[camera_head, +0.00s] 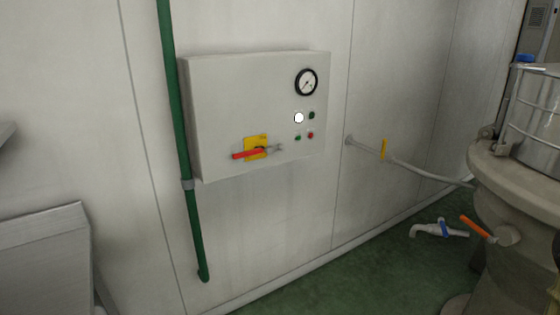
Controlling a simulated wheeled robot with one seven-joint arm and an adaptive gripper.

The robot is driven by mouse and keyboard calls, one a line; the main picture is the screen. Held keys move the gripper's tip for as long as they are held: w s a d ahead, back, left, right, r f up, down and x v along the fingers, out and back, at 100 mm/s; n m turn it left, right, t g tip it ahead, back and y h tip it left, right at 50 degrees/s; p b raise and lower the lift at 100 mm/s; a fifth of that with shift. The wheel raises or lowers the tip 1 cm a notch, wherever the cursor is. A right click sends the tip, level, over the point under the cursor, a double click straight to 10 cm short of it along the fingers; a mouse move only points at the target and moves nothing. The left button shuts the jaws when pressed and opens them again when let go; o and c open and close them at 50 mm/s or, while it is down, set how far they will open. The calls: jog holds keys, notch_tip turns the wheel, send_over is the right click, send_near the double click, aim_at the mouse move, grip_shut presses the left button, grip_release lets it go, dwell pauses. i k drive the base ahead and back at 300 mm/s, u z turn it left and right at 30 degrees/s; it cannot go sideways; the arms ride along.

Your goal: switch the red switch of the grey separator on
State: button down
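A red switch handle (244,154) sits on a yellow plate (262,141) on the front of a grey control box (225,110) fixed to the wall. The handle lies nearly horizontal, with its red end to the left and a grey metal piece at its right. The box's label is too small to read, so I cannot tell whether it belongs to the separator. A grey-beige machine (490,170) with a metal drum (540,105) stands at the right edge. My gripper is not in view.
The box also bears a round gauge (306,82), a white lamp (299,118) and small green and red buttons (310,135). A green pipe (178,110) runs down its left side. Green floor (350,275) lies clear below.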

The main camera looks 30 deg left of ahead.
aim_at(260, 149)
jog(key=u, duration=0.25)
jog(key=i, duration=0.9)
jog(key=u, duration=0.7)
